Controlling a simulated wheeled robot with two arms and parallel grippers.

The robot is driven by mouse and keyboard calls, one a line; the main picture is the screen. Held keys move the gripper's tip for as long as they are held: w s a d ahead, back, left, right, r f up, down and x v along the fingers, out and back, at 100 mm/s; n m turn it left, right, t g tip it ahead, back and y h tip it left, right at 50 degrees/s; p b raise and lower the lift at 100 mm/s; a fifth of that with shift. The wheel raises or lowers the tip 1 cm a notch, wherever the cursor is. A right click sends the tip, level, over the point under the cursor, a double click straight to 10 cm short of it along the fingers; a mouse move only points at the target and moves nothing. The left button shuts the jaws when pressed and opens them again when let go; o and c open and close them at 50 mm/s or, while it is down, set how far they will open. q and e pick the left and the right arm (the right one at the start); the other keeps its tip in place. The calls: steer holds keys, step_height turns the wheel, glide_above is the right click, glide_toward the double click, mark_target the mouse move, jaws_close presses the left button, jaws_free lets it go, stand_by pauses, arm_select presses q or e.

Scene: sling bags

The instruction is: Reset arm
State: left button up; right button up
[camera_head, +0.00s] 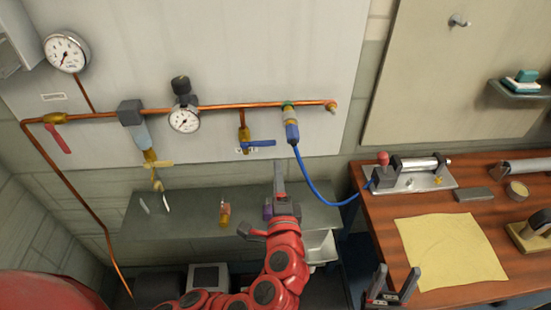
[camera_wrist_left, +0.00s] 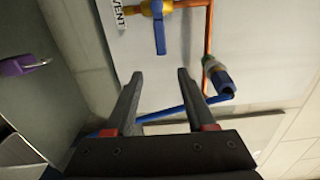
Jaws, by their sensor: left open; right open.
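My left gripper (camera_head: 279,170) is at the end of the red arm, in front of the wall panel and above the grey shelf. In the left wrist view its two fingers (camera_wrist_left: 160,76) are spread, with nothing held between them. A blue-handled valve (camera_head: 262,143) is on the copper pipe just above it; it also shows in the left wrist view (camera_wrist_left: 159,32). A blue hose fitting (camera_head: 291,131) is up and to the right, also in the left wrist view (camera_wrist_left: 223,83). My right gripper (camera_head: 397,274) is open and empty by the wooden bench's front left edge.
The grey shelf (camera_head: 170,222) holds an orange item (camera_head: 225,214) and a purple item (camera_head: 267,209). A blue hose (camera_head: 318,190) runs to a metal fixture (camera_head: 415,178) on the wooden bench (camera_head: 380,215). A yellow cloth (camera_head: 450,250) lies there. Gauges (camera_head: 184,120) hang left.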

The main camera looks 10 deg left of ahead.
arm_select(q)
steer(key=shift+p+v, duration=0.3)
steer(key=shift+v, duration=0.6)
